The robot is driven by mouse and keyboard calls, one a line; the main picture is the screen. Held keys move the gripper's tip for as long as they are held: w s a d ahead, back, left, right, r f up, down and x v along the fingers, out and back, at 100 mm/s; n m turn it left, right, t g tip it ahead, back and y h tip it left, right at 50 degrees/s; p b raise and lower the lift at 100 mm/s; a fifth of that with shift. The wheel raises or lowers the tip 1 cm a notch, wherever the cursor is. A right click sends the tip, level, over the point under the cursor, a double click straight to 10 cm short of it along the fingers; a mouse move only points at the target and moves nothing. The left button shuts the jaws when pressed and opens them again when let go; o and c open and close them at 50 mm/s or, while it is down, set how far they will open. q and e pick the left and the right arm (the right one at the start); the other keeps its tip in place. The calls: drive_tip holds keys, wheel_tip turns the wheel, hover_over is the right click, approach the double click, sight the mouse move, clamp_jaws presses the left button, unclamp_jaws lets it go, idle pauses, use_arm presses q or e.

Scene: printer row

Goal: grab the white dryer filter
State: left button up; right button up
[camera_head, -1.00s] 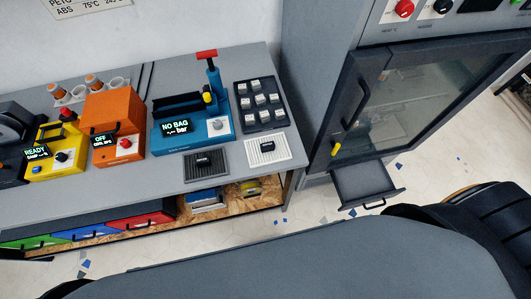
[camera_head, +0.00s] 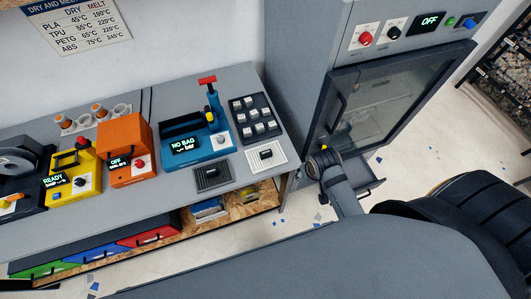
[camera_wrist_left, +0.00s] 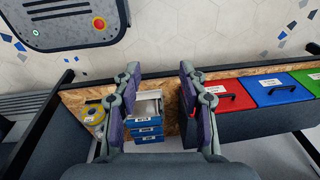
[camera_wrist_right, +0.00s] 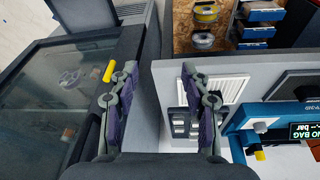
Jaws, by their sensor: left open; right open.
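The white dryer filter (camera_head: 280,153), a ribbed white panel with a dark handle, lies at the bench's front right corner in the head view. It also shows in the right wrist view (camera_wrist_right: 228,88), right of my open right gripper (camera_wrist_right: 158,75), partly behind a finger. In the head view my right gripper (camera_head: 324,160) is right of the filter and apart from it, in front of the cabinet door. My left gripper (camera_wrist_left: 157,75) is open and empty in its wrist view, facing the lower shelf; I cannot make it out in the head view.
A dark filter (camera_head: 212,175) lies left of the white one. Behind them stand a blue vacuum sealer (camera_head: 190,148) and a dark rack of pale cubes (camera_head: 268,125). A cabinet with a glass door (camera_head: 372,105), yellow-tipped handle (camera_wrist_right: 109,71) and pulled-out low drawer (camera_head: 368,180) stands at right.

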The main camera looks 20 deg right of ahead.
wheel_tip(320, 180, up, 4)
drive_tip(key=w+f+m, duration=0.1)
drive_tip(key=w+m, duration=0.2)
drive_tip(key=m+g+y, duration=0.1)
drive_tip(key=m+g, duration=0.2)
drive_tip(key=m, duration=1)
hover_over(266, 152)
drive_tip(key=shift+p, duration=0.45)
drive_tip(key=shift+a, duration=0.1)
wheel_tip(266, 152, down, 4)
drive_tip(key=shift+s+f, duration=0.1)
drive_tip(key=shift+s, duration=0.05)
drive_tip(key=shift+f, duration=0.85)
wheel_tip(266, 152, down, 5)
drive_tip(key=b, duration=0.4)
drive_tip(key=shift+r, duration=0.1)
use_arm(q)
drive_tip(key=shift+w+d+f, duration=0.1)
drive_tip(key=shift+d+f, duration=0.2)
drive_tip(key=shift+f, duration=0.3)
drive_tip(key=shift+d+f, duration=0.25)
drive_tip(key=shift+f, duration=0.35)
use_arm(e)
drive_tip(key=shift+w+r, duration=0.15)
drive_tip(key=shift+w, duration=0.05)
drive_tip(key=shift+c, duration=0.4)
